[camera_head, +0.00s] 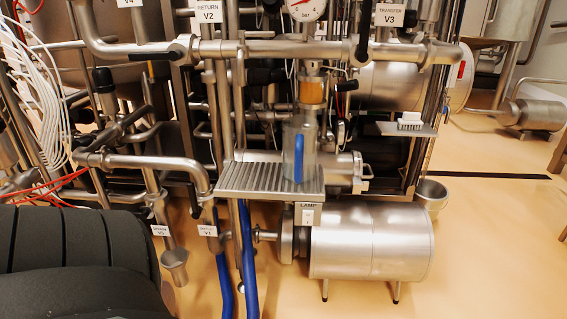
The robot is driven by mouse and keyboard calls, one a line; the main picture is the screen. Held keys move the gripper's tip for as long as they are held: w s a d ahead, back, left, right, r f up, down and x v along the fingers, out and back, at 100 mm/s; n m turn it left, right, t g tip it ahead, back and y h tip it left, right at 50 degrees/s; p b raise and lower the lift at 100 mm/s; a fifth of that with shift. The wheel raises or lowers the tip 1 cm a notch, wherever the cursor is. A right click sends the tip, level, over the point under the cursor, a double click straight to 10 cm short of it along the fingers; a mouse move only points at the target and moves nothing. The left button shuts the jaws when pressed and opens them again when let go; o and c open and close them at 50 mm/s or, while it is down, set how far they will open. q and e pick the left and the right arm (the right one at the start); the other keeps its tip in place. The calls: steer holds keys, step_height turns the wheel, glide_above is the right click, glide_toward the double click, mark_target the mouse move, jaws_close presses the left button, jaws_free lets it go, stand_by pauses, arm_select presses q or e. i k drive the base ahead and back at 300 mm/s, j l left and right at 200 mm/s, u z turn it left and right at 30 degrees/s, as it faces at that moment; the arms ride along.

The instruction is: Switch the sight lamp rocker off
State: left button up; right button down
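The sight lamp rocker (308,217) is a small pale switch under a plate marked LAMP. It is below the right front part of a ribbed metal shelf (258,192) and just above the left end of a steel motor-like cylinder. It is too small to tell which way the rocker is tipped. A clear cylinder (309,160) with a blue stripe or handle stands above the shelf. Neither of my grippers is in view.
A large steel cylinder (370,243) on short legs is right below the rocker. Blue hoses (249,262) hang to its left. Pipes and valves crowd the left and top, with a gauge (304,6) above. A metal bucket (432,194) stands right. Floor at lower right is clear.

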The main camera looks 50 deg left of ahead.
mark_target(307, 215)
steer(key=u, duration=1.4)
